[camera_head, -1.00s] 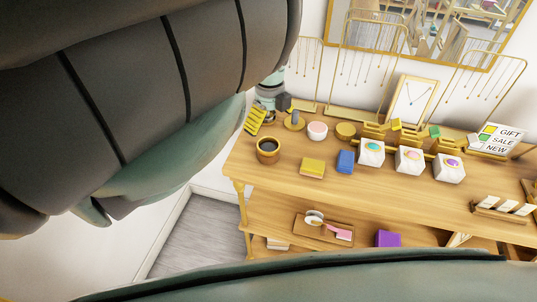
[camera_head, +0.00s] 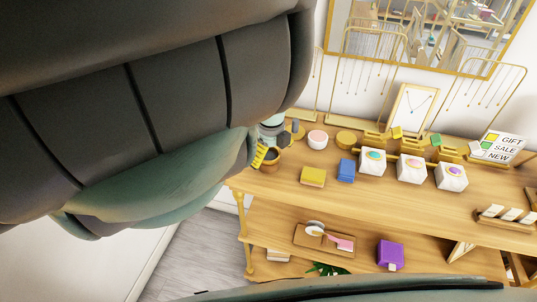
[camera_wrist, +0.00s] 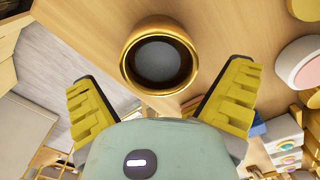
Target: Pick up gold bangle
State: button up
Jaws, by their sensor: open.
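A round, gold-rimmed piece (camera_wrist: 131,62) with a dark centre lies between and just beyond my fingertips in the wrist view. In the head view this gold piece (camera_head: 268,166) sits at the left end of the wooden table, partly hidden by my gripper (camera_head: 264,155). I cannot tell whether it is the bangle itself or a cup-like holder. My gripper (camera_wrist: 164,72) is open and empty, its yellow-padded fingers spread to either side of the piece. No contact with it shows.
On the wooden table (camera_head: 290,188) a yellow box (camera_head: 313,177), a blue box (camera_head: 346,171) and white ring cubes (camera_head: 373,161) stand to the right. A pink-topped round box (camera_head: 317,139) and necklace stands are behind. A purple bag (camera_head: 390,254) is on the lower shelf.

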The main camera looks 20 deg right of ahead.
jog(key=shift+f, duration=0.1)
jog(key=shift+c, duration=0.2)
jog(key=c, duration=1)
jog(key=shift+w+r, duration=0.1)
jog(key=shift+r, duration=1.1)
jog(key=shift+s+a+r+p, duration=0.15)
jog(key=shift+s+r+p, duration=0.35)
jog(key=shift+r, duration=0.35)
jog(key=s+p, duration=0.3)
jog(key=shift+s+a+r+p, duration=0.3)
jog(key=shift+s+a+p, duration=0.05)
jog(key=shift+a, duration=0.05)
jog(key=s+a+p, duration=0.3)
jog(key=s+p, duration=0.5)
jog(key=s, duration=0.2)
jog(key=shift+s+r, duration=0.2)
jog(key=shift+s, duration=0.2)
jog(key=shift+w, duration=0.1)
